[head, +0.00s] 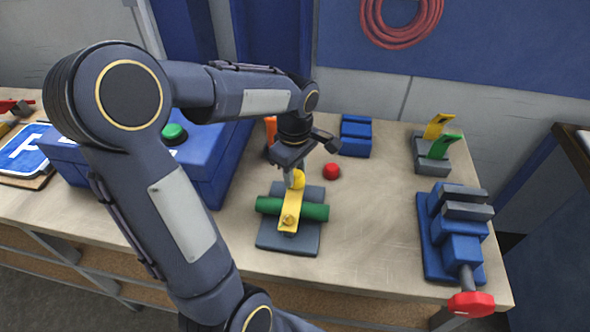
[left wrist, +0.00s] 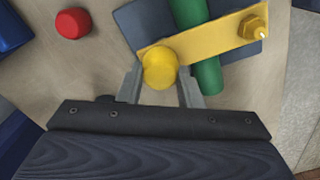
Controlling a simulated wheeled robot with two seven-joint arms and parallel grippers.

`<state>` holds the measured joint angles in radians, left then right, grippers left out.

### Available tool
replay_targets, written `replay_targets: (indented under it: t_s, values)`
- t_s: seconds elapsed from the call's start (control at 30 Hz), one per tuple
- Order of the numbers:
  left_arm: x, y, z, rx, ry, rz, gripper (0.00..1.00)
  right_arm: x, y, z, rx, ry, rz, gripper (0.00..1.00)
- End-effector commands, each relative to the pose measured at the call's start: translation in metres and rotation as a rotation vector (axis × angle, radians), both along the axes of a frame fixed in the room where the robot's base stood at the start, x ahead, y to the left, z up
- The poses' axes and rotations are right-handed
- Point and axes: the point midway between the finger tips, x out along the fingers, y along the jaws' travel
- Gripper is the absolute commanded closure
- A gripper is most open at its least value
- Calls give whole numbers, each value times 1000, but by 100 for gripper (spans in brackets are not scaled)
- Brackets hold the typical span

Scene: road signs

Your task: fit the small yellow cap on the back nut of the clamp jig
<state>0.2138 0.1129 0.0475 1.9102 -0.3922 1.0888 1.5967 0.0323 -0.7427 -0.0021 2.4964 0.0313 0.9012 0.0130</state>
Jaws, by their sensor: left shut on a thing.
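The clamp jig has a dark base plate (head: 307,241), a green rod (head: 315,212) across it and a yellow bar (head: 291,206) over the rod. A brass-coloured front nut (head: 288,219) is bare; it also shows in the left wrist view (left wrist: 252,27). My left gripper (head: 294,179) is shut on the small yellow cap (head: 299,180) at the bar's back end. In the left wrist view the cap (left wrist: 160,67) sits between the two fingers (left wrist: 159,86) and covers the back nut. I cannot tell whether it is seated or just above. My right gripper is out of view.
A red cap (head: 331,171) stands behind the jig to the right. A blue block (head: 356,136) is at the back. A blue vise (head: 455,240) with a red knob is at the right, below a holder (head: 430,160). A blue box (head: 215,170) is left. Bench between jig and vise is clear.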

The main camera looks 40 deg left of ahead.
Motion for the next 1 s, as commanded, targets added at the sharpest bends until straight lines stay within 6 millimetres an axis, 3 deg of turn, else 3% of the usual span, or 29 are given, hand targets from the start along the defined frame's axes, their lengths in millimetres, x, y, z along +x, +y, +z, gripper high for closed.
replay_targets:
  t_s: [0.27,0.3,0.47,0.77,1.0]
  values:
    - [0,0,-5,0,0,0,89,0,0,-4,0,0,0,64]
    - [0,0,-4,0,0,0,63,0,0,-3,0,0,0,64]
    - [0,0,-4,0,0,0,43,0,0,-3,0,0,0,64]
    - [0,0,-2,0,-1,0,43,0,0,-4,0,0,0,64]
    - [1,0,32,1,-6,0,43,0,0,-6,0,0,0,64]
